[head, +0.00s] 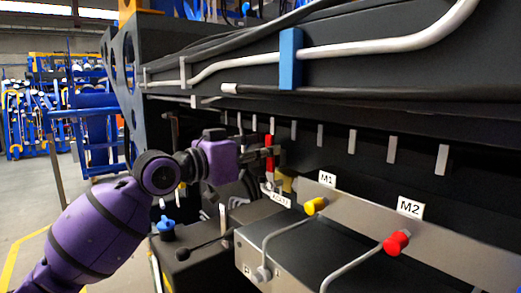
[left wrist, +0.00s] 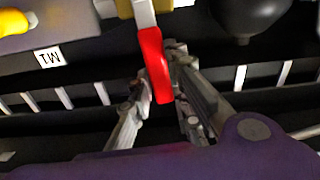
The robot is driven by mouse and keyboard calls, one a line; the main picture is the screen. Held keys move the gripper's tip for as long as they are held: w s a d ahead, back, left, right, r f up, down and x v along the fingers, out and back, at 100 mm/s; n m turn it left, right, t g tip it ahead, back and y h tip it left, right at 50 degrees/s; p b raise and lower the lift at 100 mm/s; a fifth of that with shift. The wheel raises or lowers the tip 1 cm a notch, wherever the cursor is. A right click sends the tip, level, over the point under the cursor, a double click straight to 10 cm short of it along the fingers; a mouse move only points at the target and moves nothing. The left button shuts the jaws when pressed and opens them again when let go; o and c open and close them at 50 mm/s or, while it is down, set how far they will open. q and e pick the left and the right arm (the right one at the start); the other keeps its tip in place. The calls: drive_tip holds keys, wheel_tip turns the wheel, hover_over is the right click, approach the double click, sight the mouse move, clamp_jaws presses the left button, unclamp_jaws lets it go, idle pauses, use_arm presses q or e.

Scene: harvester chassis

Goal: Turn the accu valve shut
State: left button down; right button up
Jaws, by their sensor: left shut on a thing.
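The accu valve has a red lever (head: 269,152) that stands roughly upright in the head view, above a small white label (head: 279,199) that appears to read ACCU. My left gripper (head: 261,158) reaches in from the left at the lever's height. In the left wrist view the red lever (left wrist: 153,62) lies between the fingers of my left gripper (left wrist: 158,82), which is shut on it. A pale stem leads from the lever toward a yellow part (left wrist: 127,8) at the top edge. The fingertips are partly hidden behind the lever. My right gripper is not in view.
A grey manifold with a yellow cap (head: 315,206) marked M1 and a red cap (head: 397,243) marked M2 lies to the right. A blue-capped fitting (head: 166,225) stands below my arm. Chassis beams and hoses (head: 350,46) run overhead. Open floor lies at the left.

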use_arm(q)
drive_tip(key=shift+s+d+m, duration=0.25)
drive_tip(key=shift+s+m, duration=0.1)
drive_tip(key=shift+m, duration=0.25)
drive_tip(key=c, duration=1.6)
unclamp_jaws()
drive_tip(key=v, duration=1.2)
